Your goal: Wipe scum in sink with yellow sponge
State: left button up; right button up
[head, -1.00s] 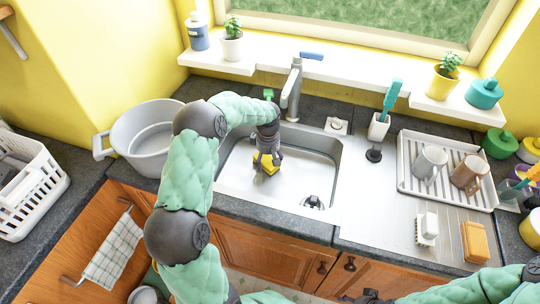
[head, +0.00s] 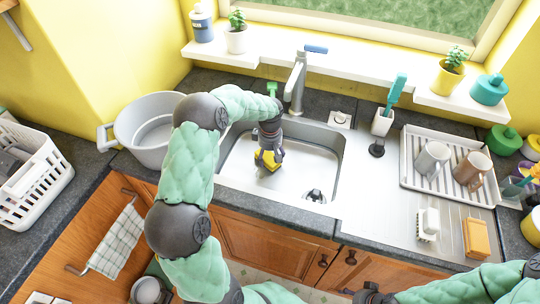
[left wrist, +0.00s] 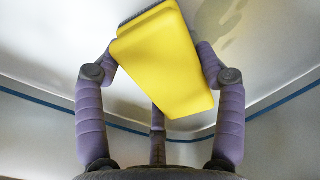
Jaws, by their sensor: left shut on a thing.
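My left gripper (head: 268,154) reaches down into the steel sink (head: 320,172) and is shut on the yellow sponge (head: 268,162). In the left wrist view the sponge (left wrist: 168,62) sits tilted between the purple-padded fingers, with a grey scrub layer along its upper edge. Dull brownish scum patches (left wrist: 232,22) show on the pale sink surface beyond the sponge. I cannot tell whether the sponge touches the sink. The scum is not clear in the head view. My right gripper (head: 370,295) is at the bottom edge, partly cut off, its jaws unclear.
The tap (head: 295,82) stands behind the sink. A grey pot (head: 150,125) is on the left counter. A dish rack (head: 448,168) with two mugs, a white brush (head: 428,225) and an orange-yellow sponge-like block (head: 475,238) are on the right. The drain (head: 315,195) is at the sink's front.

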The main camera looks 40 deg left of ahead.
aim_at(262, 180)
pick_arm(q)
jog(key=shift+s, duration=0.1)
jog(key=shift+s+d+r, duration=0.1)
jog(key=shift+s+d, duration=0.1)
jog(key=shift+s, duration=0.45)
jog(key=shift+s+d+r, duration=0.1)
jog(key=shift+s+d, duration=0.1)
jog(key=shift+s, duration=0.4)
jog(key=shift+s+d, duration=0.2)
jog(key=shift+s, duration=0.6)
jog(key=shift+f, duration=0.25)
jog(key=shift+s+d, duration=0.25)
jog(key=shift+s, duration=0.5)
jog(key=shift+s+d, duration=0.25)
jog(key=shift+s, duration=0.5)
jog(key=shift+s+d, duration=0.25)
jog(key=shift+s, duration=0.5)
jog(key=shift+r, duration=0.1)
